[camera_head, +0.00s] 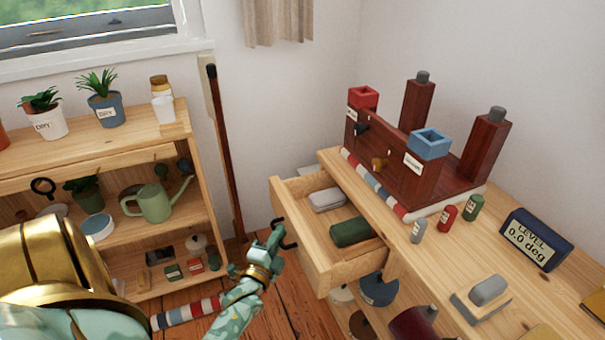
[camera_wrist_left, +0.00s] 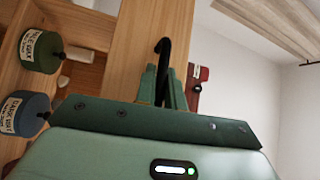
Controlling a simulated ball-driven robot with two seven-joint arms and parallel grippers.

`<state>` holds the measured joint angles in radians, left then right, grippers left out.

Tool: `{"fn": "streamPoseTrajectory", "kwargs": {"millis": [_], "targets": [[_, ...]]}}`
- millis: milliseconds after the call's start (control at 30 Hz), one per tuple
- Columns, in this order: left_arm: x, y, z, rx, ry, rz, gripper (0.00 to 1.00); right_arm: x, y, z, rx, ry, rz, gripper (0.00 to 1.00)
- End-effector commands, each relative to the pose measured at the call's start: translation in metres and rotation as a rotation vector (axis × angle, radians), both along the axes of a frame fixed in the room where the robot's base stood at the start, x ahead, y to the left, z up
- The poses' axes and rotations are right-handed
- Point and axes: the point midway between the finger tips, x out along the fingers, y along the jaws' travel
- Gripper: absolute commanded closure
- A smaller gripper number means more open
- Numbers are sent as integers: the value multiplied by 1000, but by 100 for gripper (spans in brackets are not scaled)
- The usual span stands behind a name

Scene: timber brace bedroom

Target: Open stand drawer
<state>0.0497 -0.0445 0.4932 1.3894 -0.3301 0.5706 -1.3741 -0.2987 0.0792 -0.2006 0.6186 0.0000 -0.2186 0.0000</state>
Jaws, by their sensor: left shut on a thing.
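The stand drawer (camera_head: 305,261) is pulled out of the light wooden stand (camera_head: 395,262), its inside open to view in the head view. My left gripper (camera_head: 276,240) is at the drawer front, shut on the handle. In the wrist view, its green fingers (camera_wrist_left: 163,88) close around the handle. My right gripper is not in view.
A dark red timber frame (camera_head: 398,172), small coloured cylinders and a level readout (camera_head: 536,238) stand on the stand's top. A shelf with potted plants and a watering can (camera_head: 155,203) is at left. A dark pole (camera_head: 226,150) leans on the wall. Wooden floor shows below.

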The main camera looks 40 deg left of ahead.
Motion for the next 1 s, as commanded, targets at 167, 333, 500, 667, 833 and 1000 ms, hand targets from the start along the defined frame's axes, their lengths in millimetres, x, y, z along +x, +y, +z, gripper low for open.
{"fn": "streamPoseTrajectory", "kwargs": {"millis": [167,333,500,667,833,1000], "targets": [[-40,16,-1,-1,7,3,100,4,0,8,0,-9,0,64],[-65,27,-2,-2,6,4,100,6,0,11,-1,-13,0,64],[-80,33,-3,-3,7,4,100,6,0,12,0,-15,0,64],[-85,35,-3,-3,7,4,100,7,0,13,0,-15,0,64],[-86,35,-4,-3,8,5,100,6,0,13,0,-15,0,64],[-86,35,-4,-3,9,5,100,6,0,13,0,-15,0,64]]}}
